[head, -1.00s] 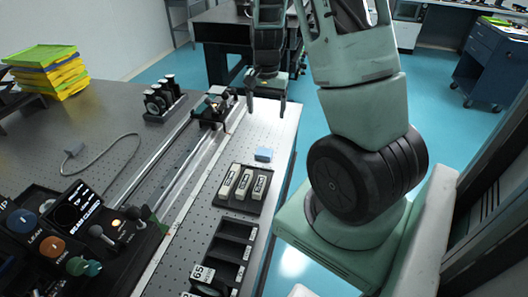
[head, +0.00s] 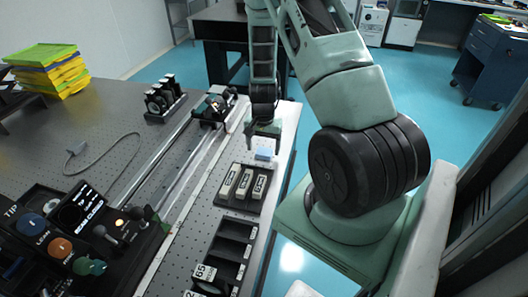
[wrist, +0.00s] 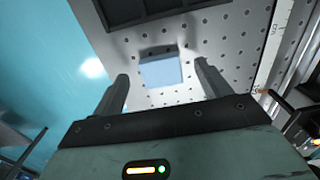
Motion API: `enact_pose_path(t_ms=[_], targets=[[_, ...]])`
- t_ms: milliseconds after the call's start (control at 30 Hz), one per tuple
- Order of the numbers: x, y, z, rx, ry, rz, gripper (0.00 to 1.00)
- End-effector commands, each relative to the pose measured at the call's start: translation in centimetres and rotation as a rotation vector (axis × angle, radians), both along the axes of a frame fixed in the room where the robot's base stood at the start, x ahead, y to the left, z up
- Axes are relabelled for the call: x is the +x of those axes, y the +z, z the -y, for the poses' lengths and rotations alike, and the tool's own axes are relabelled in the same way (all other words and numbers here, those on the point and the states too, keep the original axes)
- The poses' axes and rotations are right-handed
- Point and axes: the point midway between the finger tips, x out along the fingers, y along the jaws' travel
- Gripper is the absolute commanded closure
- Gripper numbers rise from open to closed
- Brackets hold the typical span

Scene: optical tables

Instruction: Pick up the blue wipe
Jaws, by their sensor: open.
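The blue wipe (head: 264,154) is a small light-blue square lying on the perforated optical table (head: 215,215), near its right edge. In the wrist view the wipe (wrist: 161,72) lies ahead of my gripper (wrist: 163,85), between the lines of the two fingers. My gripper (head: 264,138) is open and empty, above and just behind the wipe in the head view. The fingers appear apart from the wipe. Part of the wipe's far side is hidden by the gripper in the head view.
A black tray with several pale labelled modules (head: 241,187) sits close in front of the wipe. A metal rail (head: 180,172) runs along the left. The table's right edge drops to blue floor (head: 310,155).

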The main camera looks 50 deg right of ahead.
Motion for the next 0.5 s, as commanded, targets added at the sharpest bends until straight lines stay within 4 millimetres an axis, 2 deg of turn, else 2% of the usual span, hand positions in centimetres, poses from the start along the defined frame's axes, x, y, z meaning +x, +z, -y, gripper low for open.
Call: enact_pose_path(t_ms=[200,433,467,500], targets=[[0.0,-1.9,0.0,0.0,-0.001,0.0,0.24],[0.0,-2.1,0.0,-0.001,0.0,0.001,0.24],[0.0,-2.1,0.0,-0.001,0.0,0.001,0.26],[0.0,-2.1,0.0,-0.001,0.0,0.001,0.38]])
